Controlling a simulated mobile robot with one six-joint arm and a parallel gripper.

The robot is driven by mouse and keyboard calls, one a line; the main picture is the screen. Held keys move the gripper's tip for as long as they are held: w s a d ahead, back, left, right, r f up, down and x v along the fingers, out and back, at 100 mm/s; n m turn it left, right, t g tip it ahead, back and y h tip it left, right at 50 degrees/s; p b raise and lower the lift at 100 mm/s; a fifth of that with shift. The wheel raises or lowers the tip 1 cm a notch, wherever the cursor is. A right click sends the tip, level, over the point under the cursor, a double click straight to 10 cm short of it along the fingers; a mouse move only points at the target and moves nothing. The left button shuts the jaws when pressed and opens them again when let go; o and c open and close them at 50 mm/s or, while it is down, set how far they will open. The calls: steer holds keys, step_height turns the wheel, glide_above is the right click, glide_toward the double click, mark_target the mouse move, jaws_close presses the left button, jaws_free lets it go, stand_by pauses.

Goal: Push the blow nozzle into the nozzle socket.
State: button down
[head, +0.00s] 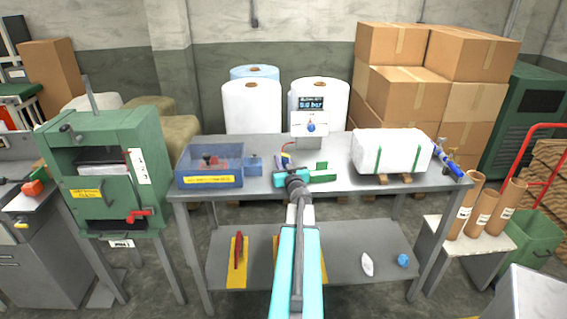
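My arm reaches from the bottom middle to the grey table (340,186). My gripper (290,176) is at its end, low over the tabletop; the wrist hides most of it, so I cannot tell whether its fingers are open or shut or hold anything. A green block-like fixture (322,174) stands just right of the gripper. A blue tool with a yellow part (454,170) sits at the table's right edge; it may be the blow nozzle, but it is too small to be sure. I cannot make out the nozzle socket clearly.
A pressure display (311,103) stands behind my gripper, with a red and yellow hose (287,155) near it. A blue open box (210,180) is at the table's left, a white wrapped bale (391,152) at its right. A green press (110,170) stands farther left.

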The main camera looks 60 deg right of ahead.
steer(key=shift+r, duration=0.65)
step_height(320, 180, up, 2)
steer(key=shift+r+p, duration=0.1)
steer(key=shift+p, duration=0.2)
steer(key=s+a, duration=0.2)
steer(key=s, duration=0.4)
steer(key=s+a+r+p, duration=0.1)
steer(key=s+a, duration=0.1)
steer(key=s, duration=0.5)
steer(key=shift+a+r+p, duration=0.15)
steer(key=shift+a+p, duration=0.15)
steer(key=shift+a, duration=0.05)
steer(key=shift+s+a+r+p, duration=0.1)
steer(key=shift+s+p, duration=0.15)
steer(key=shift+p, duration=0.95)
steer(key=shift+s+p, duration=0.1)
steer(key=shift+p, duration=0.35)
steer(key=p, duration=0.1)
steer(key=s+p, duration=0.1)
steer(key=p, duration=0.1)
steer(key=shift+a, duration=0.2)
steer(key=shift+s+a+p, duration=0.1)
steer(key=shift+p, duration=0.25)
